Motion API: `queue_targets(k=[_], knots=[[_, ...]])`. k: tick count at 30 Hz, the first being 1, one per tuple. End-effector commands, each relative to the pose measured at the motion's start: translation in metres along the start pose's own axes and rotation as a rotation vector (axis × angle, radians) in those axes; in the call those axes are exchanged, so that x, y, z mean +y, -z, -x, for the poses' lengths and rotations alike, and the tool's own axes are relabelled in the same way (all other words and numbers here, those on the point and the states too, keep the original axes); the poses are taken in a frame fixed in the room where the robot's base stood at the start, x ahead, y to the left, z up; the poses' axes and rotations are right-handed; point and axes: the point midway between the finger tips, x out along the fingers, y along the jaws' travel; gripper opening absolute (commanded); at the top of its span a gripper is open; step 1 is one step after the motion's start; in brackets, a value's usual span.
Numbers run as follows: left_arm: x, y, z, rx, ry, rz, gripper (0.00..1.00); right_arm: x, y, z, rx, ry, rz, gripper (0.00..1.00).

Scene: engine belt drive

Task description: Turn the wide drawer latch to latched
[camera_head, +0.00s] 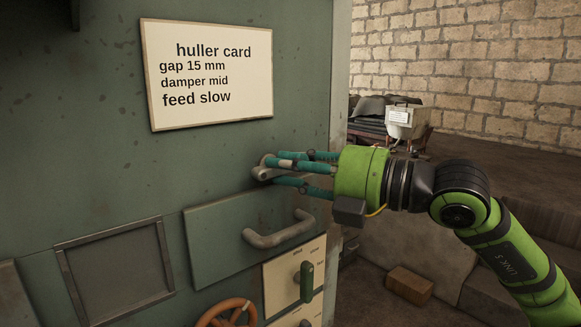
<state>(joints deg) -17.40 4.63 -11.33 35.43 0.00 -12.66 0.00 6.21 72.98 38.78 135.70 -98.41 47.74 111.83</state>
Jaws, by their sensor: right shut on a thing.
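The wide drawer (212,232) is a green-grey front in the cabinet, with a grey bar handle (278,232). It looks closed. Just above its upper right part is the drawer latch (261,173), a small grey metal piece. My right gripper (277,170) reaches in from the right with teal fingers and is shut on the latch. The fingers cover much of the latch, so I cannot tell its exact angle. My left gripper is not in view.
A white card (207,74) with feed settings is fixed above the latch. Below the drawer are a cream panel with a green lever (306,282) and an orange handwheel (228,312). A framed grey panel (117,273) is at lower left. A brick (409,285) lies at right.

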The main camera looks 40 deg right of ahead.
Motion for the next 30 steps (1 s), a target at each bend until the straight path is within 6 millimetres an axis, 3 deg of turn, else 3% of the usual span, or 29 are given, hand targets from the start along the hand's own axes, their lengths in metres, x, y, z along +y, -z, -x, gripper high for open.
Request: queue_targets(k=[11, 30], knots=[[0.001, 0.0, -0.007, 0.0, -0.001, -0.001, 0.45, 0.002, 0.0, 0.0, -0.004, 0.067, 0.168, 0.0], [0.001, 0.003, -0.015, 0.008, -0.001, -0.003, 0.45, 0.004, 0.004, -0.002, -0.006, 0.303, 0.723, 0.0]])
